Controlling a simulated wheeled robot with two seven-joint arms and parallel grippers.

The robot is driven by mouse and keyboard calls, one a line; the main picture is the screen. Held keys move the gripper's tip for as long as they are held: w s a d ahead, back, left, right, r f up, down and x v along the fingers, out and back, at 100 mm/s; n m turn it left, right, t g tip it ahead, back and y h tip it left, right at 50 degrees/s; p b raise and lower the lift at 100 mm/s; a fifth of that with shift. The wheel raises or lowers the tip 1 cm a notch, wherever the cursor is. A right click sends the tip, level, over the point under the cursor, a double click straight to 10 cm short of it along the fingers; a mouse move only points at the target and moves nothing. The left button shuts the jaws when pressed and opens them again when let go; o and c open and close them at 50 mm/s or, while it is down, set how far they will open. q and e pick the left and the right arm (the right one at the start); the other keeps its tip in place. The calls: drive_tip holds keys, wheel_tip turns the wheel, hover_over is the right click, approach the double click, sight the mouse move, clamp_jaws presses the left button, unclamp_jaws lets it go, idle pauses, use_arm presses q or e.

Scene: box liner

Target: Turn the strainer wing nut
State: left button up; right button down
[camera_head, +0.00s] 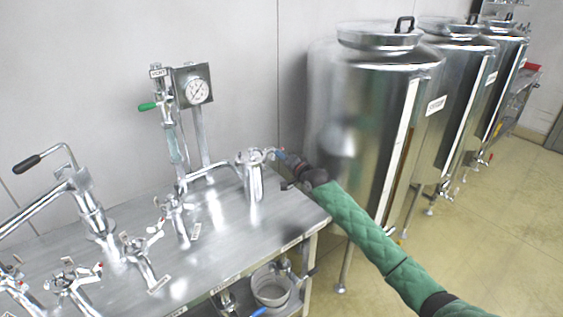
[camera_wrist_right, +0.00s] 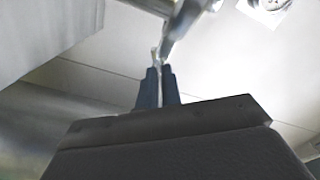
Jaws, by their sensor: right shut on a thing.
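The strainer (camera_head: 252,177) is a shiny upright metal cylinder on the steel table, near its right end. The strainer wing nut (camera_head: 268,152) sits at its top right side. My right gripper (camera_head: 279,154) comes in from the right on a green-sleeved arm and reaches the wing nut. In the right wrist view its two dark fingers (camera_wrist_right: 160,85) are close together, shut on a thin metal piece (camera_wrist_right: 156,58) that looks like a wing of the nut. Most of the nut is hidden or too small to make out. My left gripper is not in view.
The steel table (camera_head: 225,235) carries several valves, a black-handled pipe (camera_head: 28,163) and a pressure gauge (camera_head: 197,91) on a post. Large steel tanks (camera_head: 370,130) stand close behind my right arm. A metal pot (camera_head: 271,288) is on the lower shelf. Floor at right is clear.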

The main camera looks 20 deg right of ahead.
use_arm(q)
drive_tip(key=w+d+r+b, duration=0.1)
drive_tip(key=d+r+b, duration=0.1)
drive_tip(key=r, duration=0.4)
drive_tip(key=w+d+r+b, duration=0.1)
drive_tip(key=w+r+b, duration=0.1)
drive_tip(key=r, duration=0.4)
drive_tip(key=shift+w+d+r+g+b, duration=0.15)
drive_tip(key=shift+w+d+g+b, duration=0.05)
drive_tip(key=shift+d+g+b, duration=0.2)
use_arm(e)
drive_tip(key=shift+f+n, duration=0.1)
drive_tip(key=shift+n, duration=6.2)
drive_tip(key=c, duration=1.6)
unclamp_jaws()
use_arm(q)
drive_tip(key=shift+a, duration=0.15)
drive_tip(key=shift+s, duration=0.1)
use_arm(e)
drive_tip(key=shift+s, duration=0.15)
